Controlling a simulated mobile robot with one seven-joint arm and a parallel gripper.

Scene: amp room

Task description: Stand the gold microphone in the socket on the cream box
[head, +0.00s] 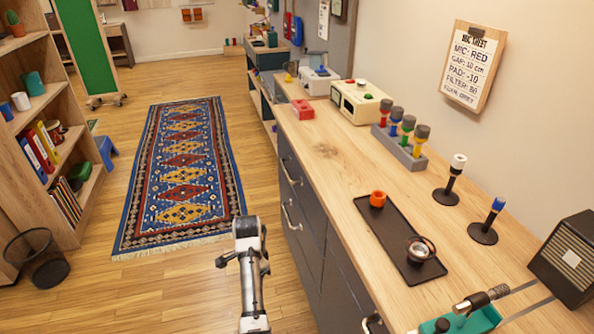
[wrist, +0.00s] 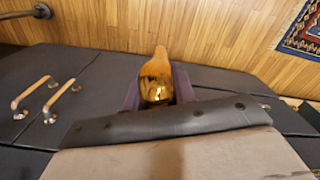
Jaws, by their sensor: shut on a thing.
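In the wrist view, my gripper (wrist: 157,100) is shut on a shiny gold-orange thing, apparently the gold microphone (wrist: 155,76). Its rounded part sits between the purple fingers and a narrower end points away. The rest of it is hidden. Drawer fronts and floor lie beyond it. In the head view I cannot make out the gripper or the gold microphone for certain. I cannot tell a socket on either.
The counter (head: 330,165) holds a grey rack (head: 405,154) of several microphones, two black stands (head: 446,195), a dark tray (head: 388,233), a red block (head: 303,109) and a speaker (head: 570,258). A teal case (head: 470,322) lies near the front. Drawer handles (head: 289,217) stick out. Floor left of the counter is open.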

